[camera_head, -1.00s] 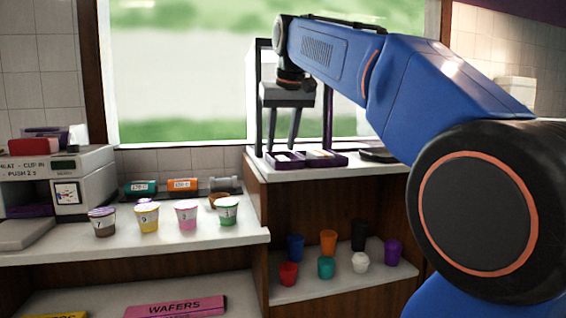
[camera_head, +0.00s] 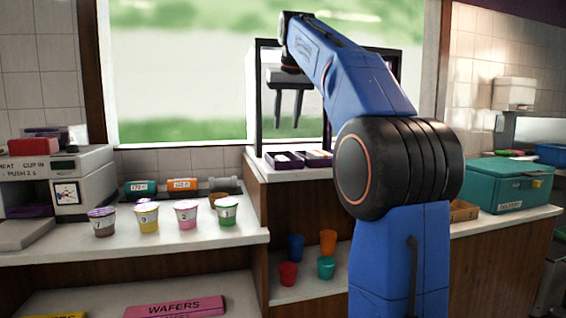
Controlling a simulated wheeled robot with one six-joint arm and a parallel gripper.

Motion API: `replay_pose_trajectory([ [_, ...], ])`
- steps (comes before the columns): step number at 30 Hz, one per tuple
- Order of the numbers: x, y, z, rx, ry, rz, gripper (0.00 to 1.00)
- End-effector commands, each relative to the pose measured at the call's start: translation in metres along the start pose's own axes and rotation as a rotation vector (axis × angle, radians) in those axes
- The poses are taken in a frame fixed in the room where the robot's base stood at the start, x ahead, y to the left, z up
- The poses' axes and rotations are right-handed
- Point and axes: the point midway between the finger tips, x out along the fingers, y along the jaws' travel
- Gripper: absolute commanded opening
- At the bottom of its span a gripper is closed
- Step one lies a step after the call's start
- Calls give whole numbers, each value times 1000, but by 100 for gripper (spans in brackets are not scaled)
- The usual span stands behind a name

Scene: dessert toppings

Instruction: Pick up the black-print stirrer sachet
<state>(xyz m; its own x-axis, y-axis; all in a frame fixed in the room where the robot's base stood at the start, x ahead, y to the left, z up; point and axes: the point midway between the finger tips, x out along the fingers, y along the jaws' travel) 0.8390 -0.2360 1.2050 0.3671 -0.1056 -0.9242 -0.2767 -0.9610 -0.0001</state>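My gripper (camera_head: 287,122) hangs pointing down in front of the window, with its two fingers apart and nothing visible between them. It is above two small dark purple trays on the raised white counter, clear of them. The left tray (camera_head: 272,165) and the right tray (camera_head: 310,164) hold small pale, flat items that may be sachets. They are too small for me to read any print, so I cannot tell which is the black-print stirrer sachet.
A dark frame (camera_head: 254,100) stands around the trays. Numbered cups, such as the pink-lidded one (camera_head: 187,216), line the lower left counter. Coloured cups (camera_head: 327,266) sit on the shelf below. A teal box (camera_head: 508,185) stands at right.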

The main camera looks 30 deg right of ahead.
Motion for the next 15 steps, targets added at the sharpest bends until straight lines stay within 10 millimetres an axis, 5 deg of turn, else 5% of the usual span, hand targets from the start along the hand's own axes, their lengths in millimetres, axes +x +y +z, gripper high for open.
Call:
replay_pose_trajectory([
  [9, 54, 0, 0, 0, -2, 0, 36],
  [15, 68, 0, 0, 0, 0, 0, 36],
])
